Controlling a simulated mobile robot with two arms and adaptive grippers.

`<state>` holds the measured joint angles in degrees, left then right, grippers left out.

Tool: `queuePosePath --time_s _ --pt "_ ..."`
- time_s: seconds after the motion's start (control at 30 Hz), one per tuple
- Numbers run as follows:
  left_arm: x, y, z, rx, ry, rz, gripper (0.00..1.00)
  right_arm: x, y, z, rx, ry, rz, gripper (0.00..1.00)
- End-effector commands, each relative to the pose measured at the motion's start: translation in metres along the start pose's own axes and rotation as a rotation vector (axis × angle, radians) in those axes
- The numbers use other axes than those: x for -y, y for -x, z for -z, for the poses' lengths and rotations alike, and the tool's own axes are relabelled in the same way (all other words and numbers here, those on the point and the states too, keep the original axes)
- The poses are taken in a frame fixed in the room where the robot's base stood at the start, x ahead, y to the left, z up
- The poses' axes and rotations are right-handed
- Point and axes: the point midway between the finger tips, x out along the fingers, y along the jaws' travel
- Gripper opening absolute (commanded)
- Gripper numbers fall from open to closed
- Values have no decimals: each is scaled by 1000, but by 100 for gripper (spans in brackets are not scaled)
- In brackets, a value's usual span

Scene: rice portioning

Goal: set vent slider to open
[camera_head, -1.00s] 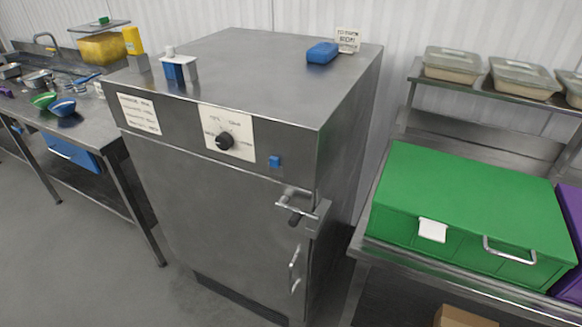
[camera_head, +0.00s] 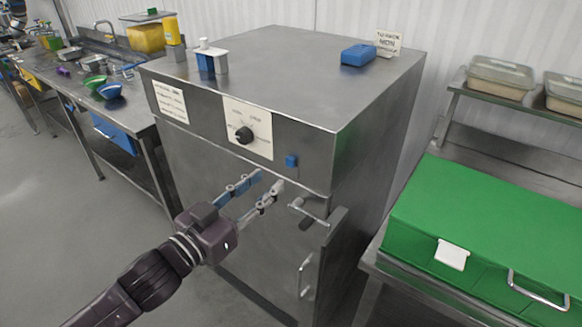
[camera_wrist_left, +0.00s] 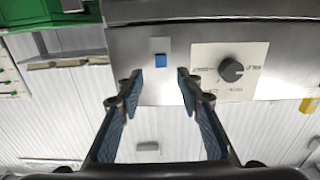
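The steel cabinet (camera_head: 250,235) has a front panel with a small blue slider tab (camera_head: 291,161), right of a black dial (camera_head: 244,135) on a white plate. I take the blue tab to be the vent slider; no marking by it is readable. In the left wrist view the blue tab (camera_wrist_left: 161,60) shows between the fingertips, with a pale strip above it. My left gripper (camera_head: 268,181) is open and empty, in front of the cabinet, a little below and left of the tab. Contact with the tab is not visible. My right gripper is not in view.
A door latch handle (camera_head: 309,212) juts out just below right of the tab. A blue block (camera_head: 358,55) and a small sign (camera_head: 388,42) are on the cabinet top. A green crate (camera_head: 480,230) stands on the right bench. A steel counter (camera_head: 125,113) is at left.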

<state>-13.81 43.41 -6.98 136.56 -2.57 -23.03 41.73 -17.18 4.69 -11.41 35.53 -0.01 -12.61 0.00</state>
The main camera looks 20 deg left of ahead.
Motion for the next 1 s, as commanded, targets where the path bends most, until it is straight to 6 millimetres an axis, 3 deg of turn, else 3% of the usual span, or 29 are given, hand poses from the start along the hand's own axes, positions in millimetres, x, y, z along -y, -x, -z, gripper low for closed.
queuePosePath --time_s 0.6,1.0 --pt "1 -68 0 1 0 2 33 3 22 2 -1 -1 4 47" --pt "1 -74 -1 2 -1 1 33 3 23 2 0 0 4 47"
